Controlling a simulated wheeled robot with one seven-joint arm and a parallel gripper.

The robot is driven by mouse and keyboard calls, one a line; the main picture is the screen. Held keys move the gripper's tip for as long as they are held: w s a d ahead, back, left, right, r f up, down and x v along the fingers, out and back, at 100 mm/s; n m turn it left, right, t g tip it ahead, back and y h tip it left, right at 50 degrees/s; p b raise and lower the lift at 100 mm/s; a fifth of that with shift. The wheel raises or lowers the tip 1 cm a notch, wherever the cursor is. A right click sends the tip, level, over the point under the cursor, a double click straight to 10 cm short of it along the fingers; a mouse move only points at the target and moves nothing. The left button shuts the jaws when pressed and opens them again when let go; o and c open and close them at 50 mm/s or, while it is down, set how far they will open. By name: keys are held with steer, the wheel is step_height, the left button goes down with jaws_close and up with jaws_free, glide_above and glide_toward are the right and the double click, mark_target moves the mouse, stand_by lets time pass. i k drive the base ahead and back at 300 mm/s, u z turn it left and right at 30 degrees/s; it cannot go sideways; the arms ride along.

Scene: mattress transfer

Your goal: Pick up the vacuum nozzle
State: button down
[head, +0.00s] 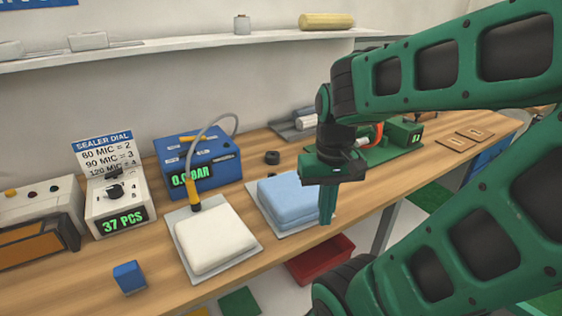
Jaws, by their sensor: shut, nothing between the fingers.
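My gripper (326,221) is shut and empty, pointing down beside the right edge of the blue mattress piece (287,197). It is well to the right of the nozzle. Whether it touches the blue piece I cannot tell.
A sealer dial box (117,202) and a machine with an orange part (36,242) stand at the left. A small blue block (129,275) lies near the front edge of the wooden bench (175,287). A red bin (320,262) is below.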

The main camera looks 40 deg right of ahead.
mark_target(191, 185)
steer(key=z, duration=0.55)
steer(key=i, duration=0.4)
steer(key=u, duration=0.25)
steer(key=k, duration=1.1)
steer(key=u, duration=0.75)
steer(key=i, duration=1.25)
steer(key=z, duration=0.75)
